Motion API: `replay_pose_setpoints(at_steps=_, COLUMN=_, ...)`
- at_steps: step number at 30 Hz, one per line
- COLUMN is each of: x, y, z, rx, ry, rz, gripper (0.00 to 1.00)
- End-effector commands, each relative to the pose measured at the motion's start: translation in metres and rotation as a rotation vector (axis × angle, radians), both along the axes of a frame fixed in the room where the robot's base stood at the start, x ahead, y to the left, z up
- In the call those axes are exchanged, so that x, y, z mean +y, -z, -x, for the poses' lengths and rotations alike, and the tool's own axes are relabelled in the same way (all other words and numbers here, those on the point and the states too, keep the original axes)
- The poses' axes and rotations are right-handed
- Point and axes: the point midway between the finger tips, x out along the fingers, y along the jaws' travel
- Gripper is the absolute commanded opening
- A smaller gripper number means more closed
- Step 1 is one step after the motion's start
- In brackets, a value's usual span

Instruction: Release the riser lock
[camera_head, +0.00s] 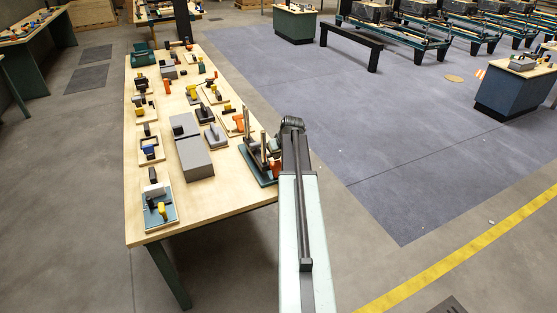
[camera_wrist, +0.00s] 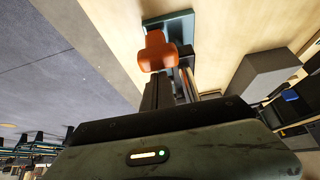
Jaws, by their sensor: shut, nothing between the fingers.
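A fixture with a teal base (camera_head: 254,168) and upright grey posts stands at the right edge of the wooden bench, with orange parts (camera_head: 275,166) beside my arm. I take it to be the riser lock, but cannot be sure. In the wrist view an orange handle (camera_wrist: 157,50) stands on a teal plate (camera_wrist: 176,22), just beyond my fingertips. My gripper (camera_wrist: 170,78) is shut and empty, with the handle ahead of it. I cannot tell whether the fingers touch it. In the head view my arm hides the gripper and part of the fixture.
The wooden bench (camera_head: 225,205) carries several small fixtures and grey blocks (camera_head: 195,158) left of my arm. A grey block (camera_wrist: 262,72) also shows at right in the wrist view. Grey floor mats (camera_head: 390,150) right of the bench are largely clear.

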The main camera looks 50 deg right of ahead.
Motion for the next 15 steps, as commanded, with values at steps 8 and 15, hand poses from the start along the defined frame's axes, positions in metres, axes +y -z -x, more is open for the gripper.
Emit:
replay_pose_setpoints(at_steps=8, x=-0.0042, y=0.0222, z=-0.0126, rx=0.000, ry=-0.001, rz=0.000, gripper=0.00)
replay_pose_setpoints(at_steps=15, x=0.0002, y=0.0209, z=-0.0129, rx=-0.001, ry=-0.004, rz=0.000, gripper=0.00)
